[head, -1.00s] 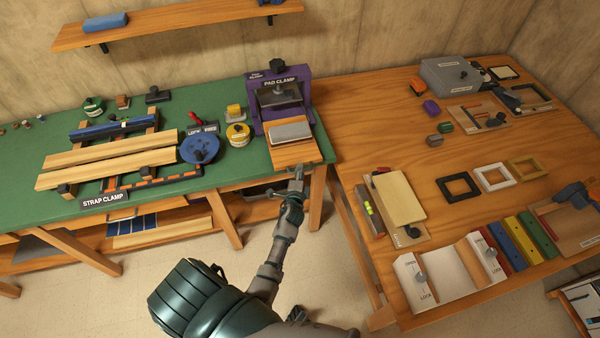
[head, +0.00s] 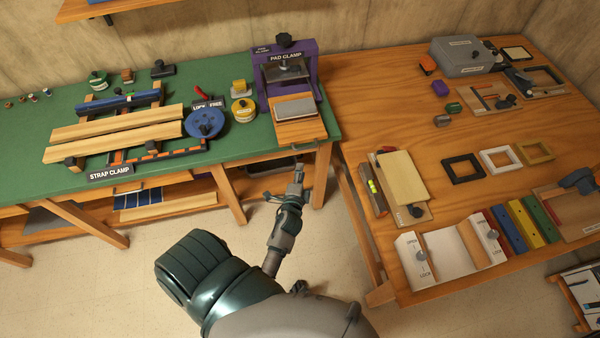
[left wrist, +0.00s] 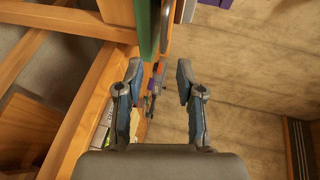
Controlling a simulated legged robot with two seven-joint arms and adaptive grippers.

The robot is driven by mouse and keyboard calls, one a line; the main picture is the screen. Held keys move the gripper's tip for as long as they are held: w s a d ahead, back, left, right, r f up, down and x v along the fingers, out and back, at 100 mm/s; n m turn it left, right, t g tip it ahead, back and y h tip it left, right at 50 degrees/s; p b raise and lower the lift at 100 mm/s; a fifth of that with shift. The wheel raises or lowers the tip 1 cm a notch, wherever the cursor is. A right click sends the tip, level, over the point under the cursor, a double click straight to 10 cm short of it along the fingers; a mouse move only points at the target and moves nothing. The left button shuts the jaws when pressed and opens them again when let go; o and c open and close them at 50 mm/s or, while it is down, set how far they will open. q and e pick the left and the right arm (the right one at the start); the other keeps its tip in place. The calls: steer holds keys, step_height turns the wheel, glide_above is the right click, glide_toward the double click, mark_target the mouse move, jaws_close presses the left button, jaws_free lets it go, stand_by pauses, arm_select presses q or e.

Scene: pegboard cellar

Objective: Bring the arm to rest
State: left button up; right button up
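My left gripper (head: 298,172) hangs in front of the green bench (head: 180,168), just clear of its front edge and below the pad clamp (head: 285,75). In the left wrist view the left gripper (left wrist: 158,75) has its two fingers spread apart, with nothing between them. The purple pad clamp stands on the bench corner with a grey block (head: 295,109) on a wooden board (head: 300,130) before it. My right gripper is in neither view.
The strap clamp (head: 110,172) with long wooden strips lies on the bench's left part. A wooden table (head: 400,130) stands to the right, bearing frames, a grey box (head: 462,56) and a white tray (head: 455,258). Open floor lies below the gripper.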

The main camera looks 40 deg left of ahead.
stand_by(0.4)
arm_select(q)
steer(key=s+d+f+n+g+h, duration=0.15)
steer(key=s+d+f, duration=0.25)
steer(key=f, duration=0.6)
steer(key=s+d+f+n+g+h, duration=0.1)
steer(key=s+d+f+g+h, duration=0.2)
steer(key=f, duration=0.7)
steer(key=s+d+f+n+g+h, duration=0.1)
steer(key=s+d+f, duration=0.3)
steer(key=f, duration=0.5)
steer(key=s+f+n+g, duration=0.2)
steer(key=s+f, duration=0.3)
steer(key=s, duration=0.5)
steer(key=s+a+f+n+g+h, duration=0.1)
steer(key=s+f+g, duration=0.2)
steer(key=s+f, duration=0.3)
steer(key=s+f+n+g, duration=0.2)
steer(key=s+f, duration=0.4)
steer(key=s, duration=0.9)
steer(key=shift+s+a+n, duration=0.15)
steer(key=shift+s+n, duration=0.15)
steer(key=shift+n, duration=0.05)
steer(key=shift+f+g+h, duration=0.1)
steer(key=shift+g+h, duration=0.15)
